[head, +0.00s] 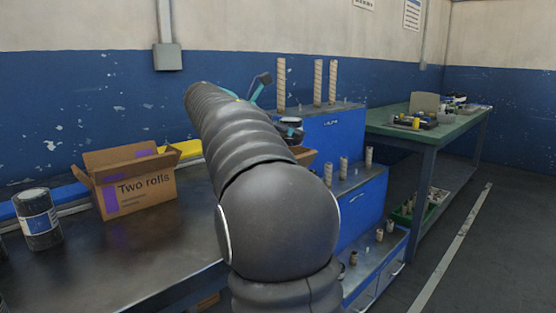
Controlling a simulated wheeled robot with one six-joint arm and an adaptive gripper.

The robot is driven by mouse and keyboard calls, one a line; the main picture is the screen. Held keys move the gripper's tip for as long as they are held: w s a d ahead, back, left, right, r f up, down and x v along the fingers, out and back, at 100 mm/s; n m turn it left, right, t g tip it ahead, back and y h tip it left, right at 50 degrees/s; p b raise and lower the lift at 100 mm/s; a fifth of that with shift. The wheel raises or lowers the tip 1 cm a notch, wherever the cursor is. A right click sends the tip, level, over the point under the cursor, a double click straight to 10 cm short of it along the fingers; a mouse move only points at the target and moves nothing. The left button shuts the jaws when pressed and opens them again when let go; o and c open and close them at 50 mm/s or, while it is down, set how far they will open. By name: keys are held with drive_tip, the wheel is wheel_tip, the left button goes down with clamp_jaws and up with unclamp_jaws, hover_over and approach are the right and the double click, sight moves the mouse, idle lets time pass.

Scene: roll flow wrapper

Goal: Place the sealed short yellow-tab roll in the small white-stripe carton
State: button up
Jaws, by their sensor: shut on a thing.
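My dark ribbed arm (265,200) fills the middle of the head view and hides much of the bench behind it. My gripper's fingers do not show, and neither does anything between them. A dark part with teal edges (290,130) shows just right of the arm, probably part of my wrist. Below it, a brown cardboard edge (304,156) peeks out behind the arm. I cannot tell whether it belongs to the small white-stripe carton, as no white stripe shows. The sealed short yellow-tab roll cannot be made out.
An open carton marked "Two rolls" (140,192), with a purple stripe, stands left on the dark bench (150,250). Right, blue stepped shelves (362,210) hold several upright rolls. A green table (440,128) stands beyond, beside free floor.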

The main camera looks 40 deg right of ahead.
wheel_tip(320, 180, down, 6)
drive_tip(key=a+b, duration=0.1)
drive_tip(key=a, duration=0.1)
drive_tip(key=shift+w+a+r, duration=0.2)
drive_tip(key=shift+w, duration=0.2)
drive_tip(key=shift+f, duration=0.6)
drive_tip(key=o, duration=1.3)
drive_tip(key=shift+c, duration=0.2)
drive_tip(key=r+p+v, duration=0.1)
drive_tip(key=v, duration=1.1)
